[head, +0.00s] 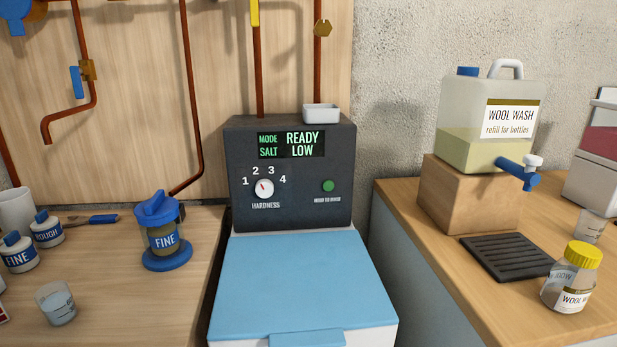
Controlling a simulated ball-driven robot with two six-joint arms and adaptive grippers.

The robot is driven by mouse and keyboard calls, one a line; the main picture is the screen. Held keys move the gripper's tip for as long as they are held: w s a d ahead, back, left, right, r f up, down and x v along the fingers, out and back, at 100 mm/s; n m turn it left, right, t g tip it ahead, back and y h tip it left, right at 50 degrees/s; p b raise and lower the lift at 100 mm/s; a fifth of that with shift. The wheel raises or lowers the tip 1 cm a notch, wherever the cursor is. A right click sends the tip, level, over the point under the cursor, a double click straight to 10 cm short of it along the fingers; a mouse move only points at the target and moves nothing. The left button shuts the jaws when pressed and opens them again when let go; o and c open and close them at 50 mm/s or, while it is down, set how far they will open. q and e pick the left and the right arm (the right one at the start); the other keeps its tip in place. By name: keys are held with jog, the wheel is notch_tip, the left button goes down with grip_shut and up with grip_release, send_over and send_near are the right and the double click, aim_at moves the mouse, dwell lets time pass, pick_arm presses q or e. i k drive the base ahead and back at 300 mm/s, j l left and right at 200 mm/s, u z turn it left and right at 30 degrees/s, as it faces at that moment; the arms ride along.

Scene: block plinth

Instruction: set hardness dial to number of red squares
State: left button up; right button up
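The hardness dial (264,189) is a white round knob on the dark front panel of the softener (300,215), with numbers 1 to 4 arched around it. Its small reddish mark points up and slightly left, toward the 1 and 2 side; I cannot tell the exact setting. The display (291,144) reads MODE READY, SALT LOW. A cut-off white item with a bit of red (3,314) shows at the left edge; no red squares can be made out on it. Neither of my grippers is in view.
The softener's blue lid (300,285) lies in front of the panel. A green button (328,186) is right of the dial. A blue-topped FINE container (164,238) and cup (56,303) stand left. A WOOL WASH canister (485,120) and yellow-capped jar (572,280) stand right.

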aim_at(264, 188)
jog(key=u, duration=1.1)
jog(key=k+j+u, duration=0.1)
jog(key=k+j, duration=0.35)
jog(key=j, duration=0.1)
